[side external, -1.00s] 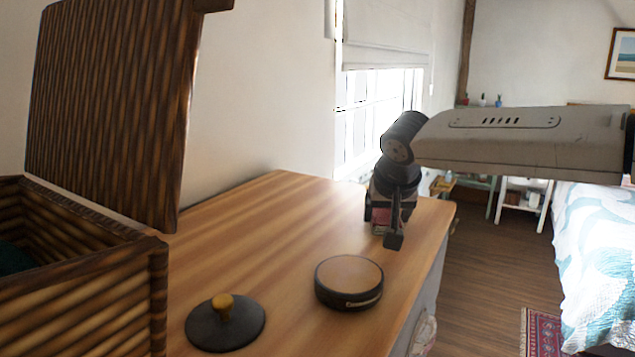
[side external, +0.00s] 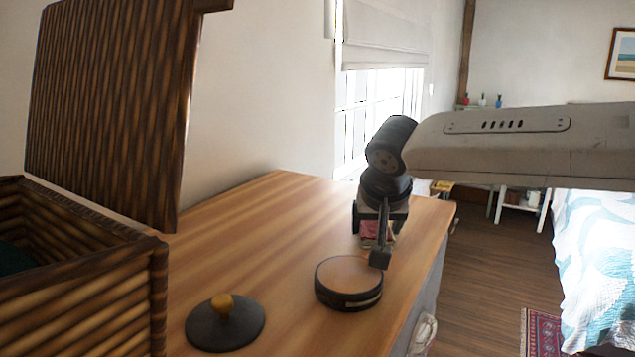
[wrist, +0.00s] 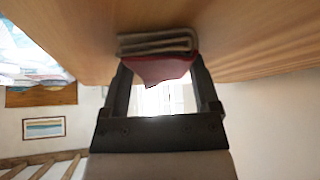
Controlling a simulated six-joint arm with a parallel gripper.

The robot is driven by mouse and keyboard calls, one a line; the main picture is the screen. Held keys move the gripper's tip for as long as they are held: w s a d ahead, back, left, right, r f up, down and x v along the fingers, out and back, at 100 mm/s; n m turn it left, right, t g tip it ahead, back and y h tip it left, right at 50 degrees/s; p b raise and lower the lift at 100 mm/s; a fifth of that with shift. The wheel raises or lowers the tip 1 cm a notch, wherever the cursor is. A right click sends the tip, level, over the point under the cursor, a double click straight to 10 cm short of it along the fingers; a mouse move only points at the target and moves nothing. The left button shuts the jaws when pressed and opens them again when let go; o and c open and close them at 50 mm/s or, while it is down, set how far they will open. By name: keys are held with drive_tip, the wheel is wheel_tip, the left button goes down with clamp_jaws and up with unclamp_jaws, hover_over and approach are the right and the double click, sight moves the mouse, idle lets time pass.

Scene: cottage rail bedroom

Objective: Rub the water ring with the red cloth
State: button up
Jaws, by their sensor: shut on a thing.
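My gripper (side external: 370,243) is over the far part of the wooden dresser top (side external: 270,225), just behind a round dark box. It is shut on the folded red cloth (side external: 374,231), partly hidden by the fingers in the side view. In the wrist view the cloth (wrist: 160,68) sits between both fingers, its grey-brown folded edges against or very near the wood; I cannot tell if it touches. I cannot make out the water ring in either view.
The round dark box (side external: 348,287) with a wooden top stands close in front of my gripper. A dark lid with a yellow knob (side external: 225,325) lies nearer the camera. An open woven basket (side external: 90,295) stands at the left. The dresser's middle is clear.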

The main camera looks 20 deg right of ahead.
drive_tip(key=shift+s+a+r, duration=0.1)
drive_tip(key=shift+s+a, duration=0.4)
drive_tip(key=shift+a, duration=0.05)
drive_tip(key=shift+d+r, duration=0.1)
drive_tip(key=shift+r, duration=3.85)
drive_tip(key=shift+d, duration=0.1)
